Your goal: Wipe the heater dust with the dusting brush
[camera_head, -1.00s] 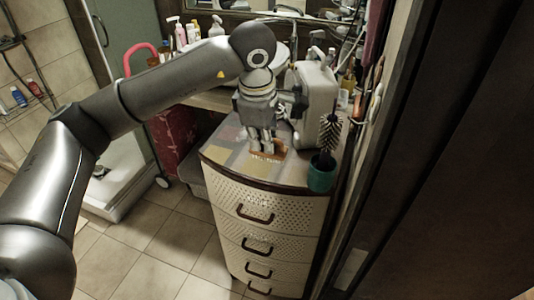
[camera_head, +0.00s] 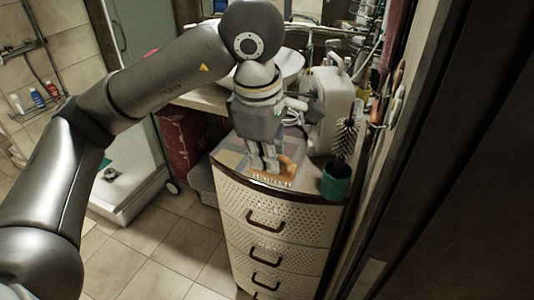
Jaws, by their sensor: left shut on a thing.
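My left gripper (camera_head: 268,165) points down at the top of the drawer cabinet, shut on a small brush with an orange-brown wooden body (camera_head: 287,168) and a pale bristle edge. I take this to be the dusting brush; it is close to the cabinet top (camera_head: 228,158), and I cannot tell whether it touches. The white heater (camera_head: 332,100) stands upright behind and to the right of the gripper, with its handle on top. Dust on the heater is too small to make out. My right gripper is not in view.
A teal cup (camera_head: 336,182) with a dark round brush (camera_head: 346,138) stands at the cabinet's front right corner. A sink (camera_head: 290,62) lies behind my arm. A dark door edge (camera_head: 425,150) closes off the right side. Tiled floor (camera_head: 165,240) is free at the left.

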